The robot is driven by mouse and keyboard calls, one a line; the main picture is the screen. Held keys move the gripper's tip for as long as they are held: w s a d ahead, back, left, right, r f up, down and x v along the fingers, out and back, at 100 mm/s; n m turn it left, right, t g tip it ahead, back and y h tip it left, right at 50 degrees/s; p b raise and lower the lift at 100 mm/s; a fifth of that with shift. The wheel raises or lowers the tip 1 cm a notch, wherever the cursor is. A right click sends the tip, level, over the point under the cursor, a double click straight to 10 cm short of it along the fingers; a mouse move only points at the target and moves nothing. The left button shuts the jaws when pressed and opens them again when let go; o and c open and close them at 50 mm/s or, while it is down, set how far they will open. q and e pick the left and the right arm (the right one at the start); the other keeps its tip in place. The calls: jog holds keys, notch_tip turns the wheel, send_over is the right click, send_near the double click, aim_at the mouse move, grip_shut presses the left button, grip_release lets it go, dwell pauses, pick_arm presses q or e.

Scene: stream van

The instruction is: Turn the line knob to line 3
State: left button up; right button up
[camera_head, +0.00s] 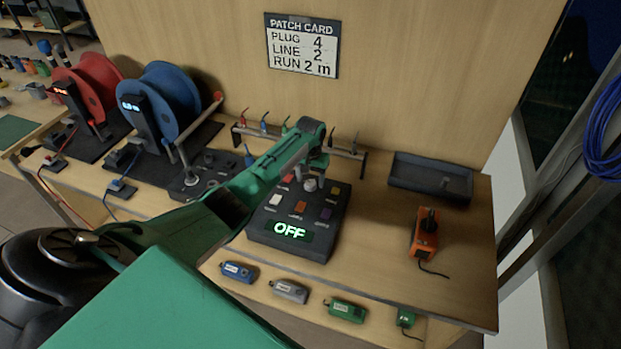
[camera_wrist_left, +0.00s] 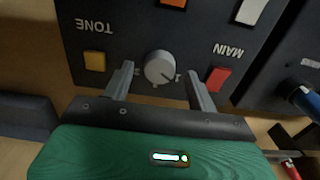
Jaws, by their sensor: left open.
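The line knob (camera_wrist_left: 160,68) is a round grey knob on a dark control box (camera_head: 258,229). In the left wrist view a dark pointer mark shows on its face, but I cannot read which line it points to. My left gripper (camera_wrist_left: 160,80) is open, with one finger on each side of the knob and visible gaps between. The green left arm covers part of the box in the head view. My right gripper is not in view.
A patch card (camera_head: 302,46) on the back wall reads plug 4, line 2, run 2 m. Coloured buttons surround the knob. A cable rack (camera_head: 350,153) stands behind the box, an orange device (camera_head: 424,240) and dark tray (camera_head: 432,178) to the right.

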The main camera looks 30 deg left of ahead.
pick_arm(q)
jog(key=shift+f, duration=0.55)
jog(key=c, duration=1)
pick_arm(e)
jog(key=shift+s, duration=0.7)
